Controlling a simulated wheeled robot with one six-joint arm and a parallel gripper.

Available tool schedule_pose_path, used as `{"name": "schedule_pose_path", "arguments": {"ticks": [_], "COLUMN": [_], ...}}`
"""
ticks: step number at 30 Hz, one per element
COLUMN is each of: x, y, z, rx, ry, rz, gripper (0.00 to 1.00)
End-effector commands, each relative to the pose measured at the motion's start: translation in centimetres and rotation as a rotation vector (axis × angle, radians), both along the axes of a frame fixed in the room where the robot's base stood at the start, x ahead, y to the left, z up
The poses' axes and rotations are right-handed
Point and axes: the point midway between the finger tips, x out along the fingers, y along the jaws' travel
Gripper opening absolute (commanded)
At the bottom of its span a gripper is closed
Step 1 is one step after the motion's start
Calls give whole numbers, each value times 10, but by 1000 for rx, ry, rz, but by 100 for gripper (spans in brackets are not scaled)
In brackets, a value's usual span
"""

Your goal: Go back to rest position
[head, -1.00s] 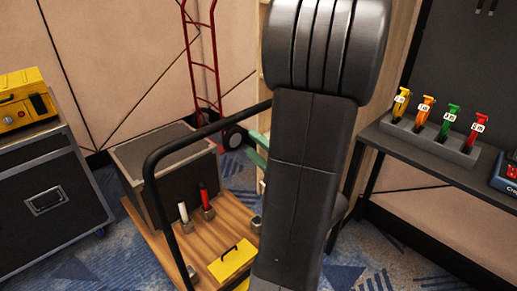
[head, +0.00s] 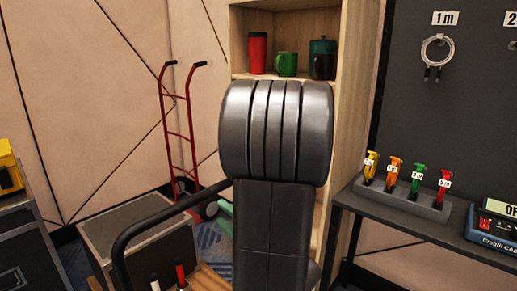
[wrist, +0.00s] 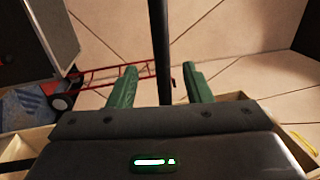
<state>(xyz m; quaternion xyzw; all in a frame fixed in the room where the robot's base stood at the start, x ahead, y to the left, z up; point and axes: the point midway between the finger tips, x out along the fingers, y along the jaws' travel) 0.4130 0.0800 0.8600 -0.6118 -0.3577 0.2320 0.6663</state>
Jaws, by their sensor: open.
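My gripper (wrist: 160,85) shows in the wrist view with two green fingers held apart. Nothing is between the fingertips except a dark vertical bar that crosses the view behind or between them; I cannot tell its distance. In the head view my dark arm stands upright in the middle and hides part of the shelf and floor. The gripper is not clearly visible there.
A wooden shelf (head: 345,110) holds a red cup (head: 258,53), a green mug (head: 287,64) and dark containers. A red hand truck (head: 181,135) leans by the wall. A cart handle (head: 150,226) is close left of my arm. A side table (head: 400,208) holds coloured tools.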

Motion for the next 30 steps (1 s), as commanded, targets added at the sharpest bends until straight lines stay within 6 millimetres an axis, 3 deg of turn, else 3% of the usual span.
{"name": "schedule_pose_path", "arguments": {"ticks": [30], "x": [68], "y": [80], "z": [21], "rx": [2], "ry": [-2], "rz": [0], "gripper": [45]}}
